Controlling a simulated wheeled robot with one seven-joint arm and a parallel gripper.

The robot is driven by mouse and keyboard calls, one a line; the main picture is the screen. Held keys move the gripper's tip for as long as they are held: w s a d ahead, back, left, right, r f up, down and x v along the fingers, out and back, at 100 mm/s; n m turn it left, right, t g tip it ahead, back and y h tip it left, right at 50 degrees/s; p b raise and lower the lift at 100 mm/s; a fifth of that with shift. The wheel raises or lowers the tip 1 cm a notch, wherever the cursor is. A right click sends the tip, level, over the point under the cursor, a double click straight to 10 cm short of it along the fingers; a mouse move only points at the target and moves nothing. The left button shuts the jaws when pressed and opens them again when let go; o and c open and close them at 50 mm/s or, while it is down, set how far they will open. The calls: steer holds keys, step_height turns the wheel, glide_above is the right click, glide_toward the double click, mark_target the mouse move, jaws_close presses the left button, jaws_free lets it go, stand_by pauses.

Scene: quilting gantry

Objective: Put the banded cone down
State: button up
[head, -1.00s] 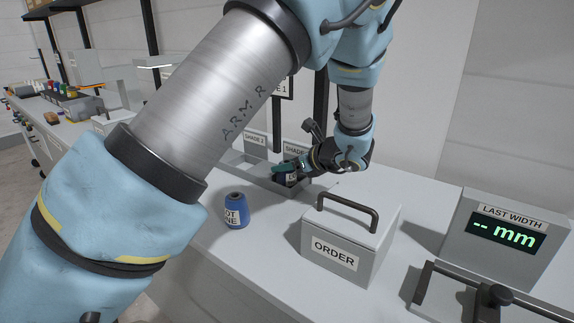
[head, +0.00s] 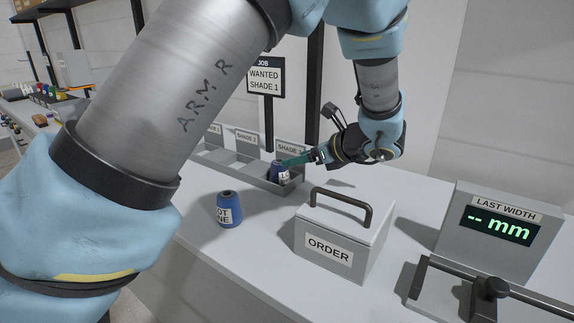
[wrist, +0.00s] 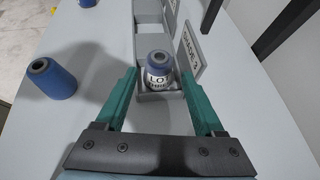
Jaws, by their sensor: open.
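The banded cone (head: 279,171) is dark blue with a white lettered band. It stands upright in the tray compartment (wrist: 182,97) below the SHADE 3 sign; the wrist view shows the cone (wrist: 158,68) from above. My gripper (head: 293,161) is open beside the cone, reaching in from the right. In the wrist view the green fingers of my gripper (wrist: 158,88) are spread wide, with the cone between and just beyond their tips, and gaps show on both sides. The cone's base is partly hidden by the tray wall.
Another blue cone (head: 230,209), with a partly readable label, stands on the table in front of the tray. A grey ORDER box (head: 343,240) with a handle stands nearby. The LAST WIDTH display (head: 503,226) is at right. A JOB sign (head: 264,79) reads WANTED SHADE 1.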

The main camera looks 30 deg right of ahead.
steer(key=shift+v, duration=1.8)
